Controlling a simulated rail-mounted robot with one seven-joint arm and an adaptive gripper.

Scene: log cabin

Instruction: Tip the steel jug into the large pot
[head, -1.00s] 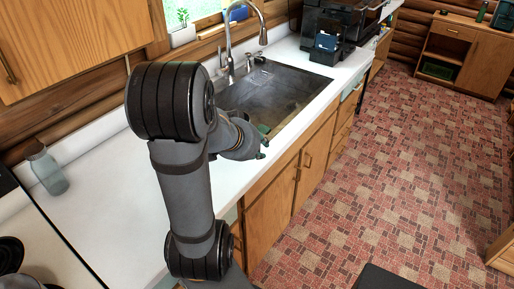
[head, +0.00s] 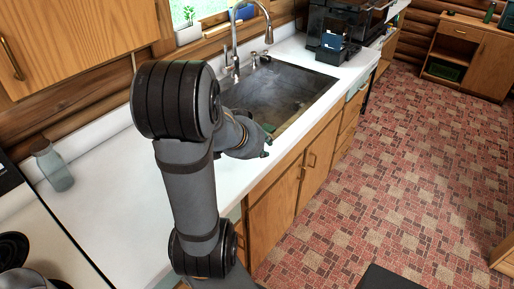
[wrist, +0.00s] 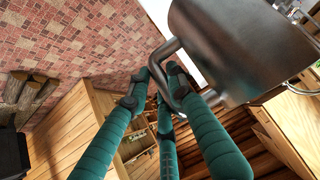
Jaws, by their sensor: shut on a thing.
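The steel jug (wrist: 235,45) fills the upper right of the wrist view, a shiny rounded grey body with a loop handle. My gripper (wrist: 165,88) has green fingers closed around that handle. A rounded grey metal vessel, perhaps the large pot (head: 22,281), is cut off at the bottom left corner of the head view.
A glass bottle (head: 53,168) stands on the white counter (head: 110,190) at the left, near a dark stove burner (head: 12,248). The sink (head: 275,95) and its faucet (head: 235,45) lie beyond my arm. A black appliance (head: 335,40) stands farther along. The tiled floor is open.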

